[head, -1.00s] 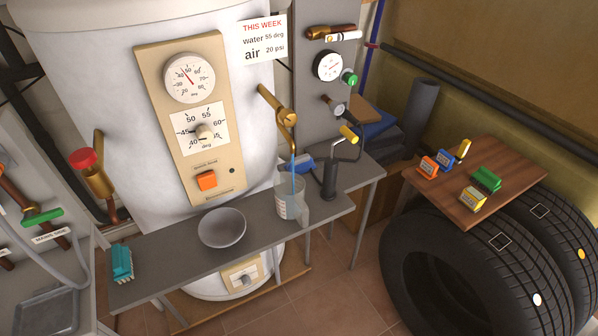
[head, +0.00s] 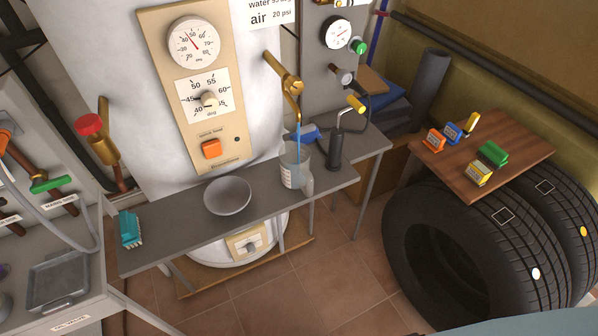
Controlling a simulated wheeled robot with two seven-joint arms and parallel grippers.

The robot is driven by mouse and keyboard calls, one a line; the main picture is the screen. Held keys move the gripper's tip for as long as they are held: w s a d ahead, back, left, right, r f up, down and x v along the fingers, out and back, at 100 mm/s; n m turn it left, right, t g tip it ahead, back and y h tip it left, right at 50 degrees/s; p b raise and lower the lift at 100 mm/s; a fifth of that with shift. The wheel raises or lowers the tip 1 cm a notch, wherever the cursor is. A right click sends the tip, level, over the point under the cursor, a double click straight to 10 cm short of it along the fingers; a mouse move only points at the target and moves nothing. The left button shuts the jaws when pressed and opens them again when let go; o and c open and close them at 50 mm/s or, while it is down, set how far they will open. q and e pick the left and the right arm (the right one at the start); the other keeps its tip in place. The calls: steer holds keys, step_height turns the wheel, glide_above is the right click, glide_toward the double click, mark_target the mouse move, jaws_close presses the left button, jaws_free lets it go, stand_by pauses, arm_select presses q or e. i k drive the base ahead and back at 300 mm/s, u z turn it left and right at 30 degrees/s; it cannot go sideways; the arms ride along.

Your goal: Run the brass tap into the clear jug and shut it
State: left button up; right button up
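The brass tap (head: 292,84) sticks out from the white boiler, with its spout pointing down. A thin blue stream of water (head: 298,134) runs from the spout into the clear jug (head: 294,172). The jug stands upright under it on the grey bench, with its handle to the right. I cannot clearly read the water level in it. Neither of my grippers is in view.
On the bench (head: 180,230) are a grey bowl (head: 228,196), a teal brush (head: 130,230) and a black hand pump (head: 336,150). A blue object (head: 311,133) lies behind the jug. Tyres (head: 450,260) carry a wooden board (head: 525,155) with coloured blocks at right.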

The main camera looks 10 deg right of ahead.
mark_target(294, 85)
steer(key=u, duration=0.35)
steer(key=k, duration=0.5)
steer(key=u, duration=0.75)
steer(key=i, duration=0.8)
steer(key=z, duration=0.8)
